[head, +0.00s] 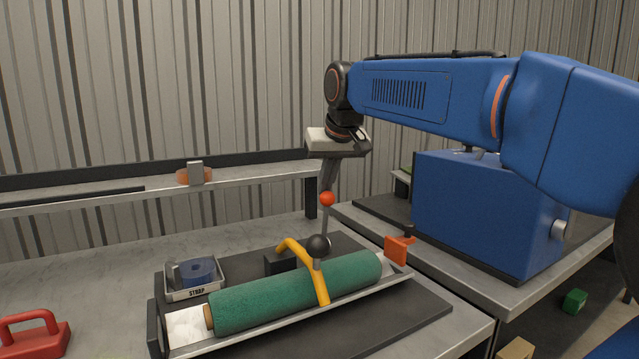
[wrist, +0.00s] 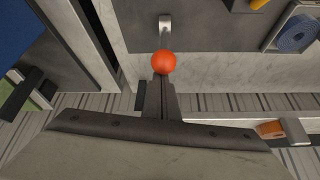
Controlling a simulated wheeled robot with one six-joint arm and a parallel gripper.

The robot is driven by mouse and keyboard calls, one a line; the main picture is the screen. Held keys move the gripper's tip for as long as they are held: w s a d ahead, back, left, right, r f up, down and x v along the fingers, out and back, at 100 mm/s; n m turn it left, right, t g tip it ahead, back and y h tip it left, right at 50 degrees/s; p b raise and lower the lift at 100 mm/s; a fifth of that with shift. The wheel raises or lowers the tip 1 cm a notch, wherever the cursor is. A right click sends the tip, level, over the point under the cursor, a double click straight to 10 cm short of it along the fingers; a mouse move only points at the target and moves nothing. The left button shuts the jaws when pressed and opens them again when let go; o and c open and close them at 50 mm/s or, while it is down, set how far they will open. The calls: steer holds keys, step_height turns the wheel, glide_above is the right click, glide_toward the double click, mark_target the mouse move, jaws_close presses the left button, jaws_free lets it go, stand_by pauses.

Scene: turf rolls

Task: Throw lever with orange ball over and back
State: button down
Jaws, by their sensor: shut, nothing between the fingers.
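The lever's orange ball (head: 327,199) tops a thin grey rod that stands nearly upright behind the green roll. I cannot tell whether the fingertips touch the ball.
A green turf roll (head: 260,300) lies in a metal trough under a yellow curved arm (head: 304,259). A strap tray (head: 177,296) with a blue coil and a red handle (head: 35,335) are left. An orange block (head: 397,250) is right. A shelf (head: 110,192) runs behind.

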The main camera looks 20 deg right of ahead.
mark_target(333, 198)
steer(key=s+t, duration=0.2)
steer(key=s, duration=0.1)
steer(key=s+d+f+t, duration=0.1)
steer(key=s, duration=0.1)
steer(key=shift+y, duration=0.3)
steer(key=shift+s+d+f, duration=0.15)
steer(key=shift+s+f, duration=0.4)
steer(key=shift+s, duration=0.25)
steer(key=shift+s+d+f, duration=0.15)
steer(key=shift+s+f, duration=0.35)
steer(key=shift+s, duration=0.3)
steer(key=w+r, duration=0.3)
steer(key=s+f+v, duration=0.1)
steer(key=v, duration=0.8)
steer(key=shift+s+d+r, duration=0.2)
steer(key=shift+d+r, duration=0.05)
